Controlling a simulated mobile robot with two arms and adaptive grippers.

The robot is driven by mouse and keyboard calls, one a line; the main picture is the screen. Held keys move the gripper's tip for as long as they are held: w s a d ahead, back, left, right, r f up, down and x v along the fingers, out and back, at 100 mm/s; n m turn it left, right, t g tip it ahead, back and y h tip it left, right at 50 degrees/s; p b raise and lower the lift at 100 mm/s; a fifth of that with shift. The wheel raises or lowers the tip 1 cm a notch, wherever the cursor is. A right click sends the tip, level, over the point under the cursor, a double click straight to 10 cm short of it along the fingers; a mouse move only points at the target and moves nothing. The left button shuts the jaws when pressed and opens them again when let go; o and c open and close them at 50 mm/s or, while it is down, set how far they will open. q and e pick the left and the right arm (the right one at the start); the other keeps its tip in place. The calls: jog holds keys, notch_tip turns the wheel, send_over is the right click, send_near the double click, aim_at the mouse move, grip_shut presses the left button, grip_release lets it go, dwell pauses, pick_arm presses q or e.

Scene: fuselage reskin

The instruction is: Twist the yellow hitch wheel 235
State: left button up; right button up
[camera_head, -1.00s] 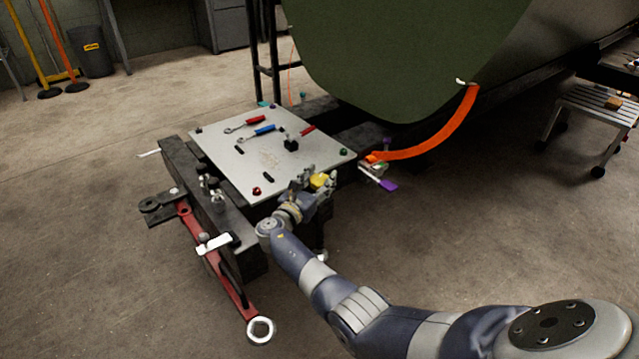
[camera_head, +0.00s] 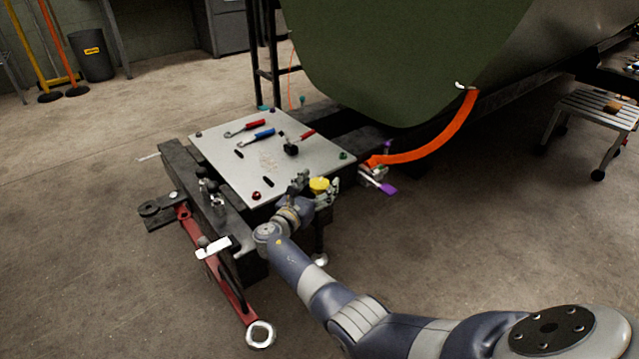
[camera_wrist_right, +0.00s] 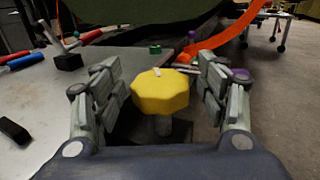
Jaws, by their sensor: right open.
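The yellow hitch wheel (camera_wrist_right: 160,91) is a faceted knob on a grey stem, with a small white mark on top. In the right wrist view it stands between the two fingers of my right gripper (camera_wrist_right: 160,90). The gripper is open, and a gap shows on each side of the wheel. In the head view the wheel (camera_head: 319,184) sits at the near right edge of the metal plate, between the fingers of my right gripper (camera_head: 315,186). My left gripper is not in view.
The metal plate (camera_head: 230,160) carries red- and blue-handled tools and a black block (camera_head: 291,149). A red tow bar (camera_head: 225,285) lies at the left. An orange strap (camera_head: 435,145) hangs from the green fuselage (camera_head: 390,60).

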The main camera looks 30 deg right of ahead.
jog(key=v, duration=1.1)
jog(key=shift+s+a+f, duration=0.1)
jog(key=shift+s, duration=0.05)
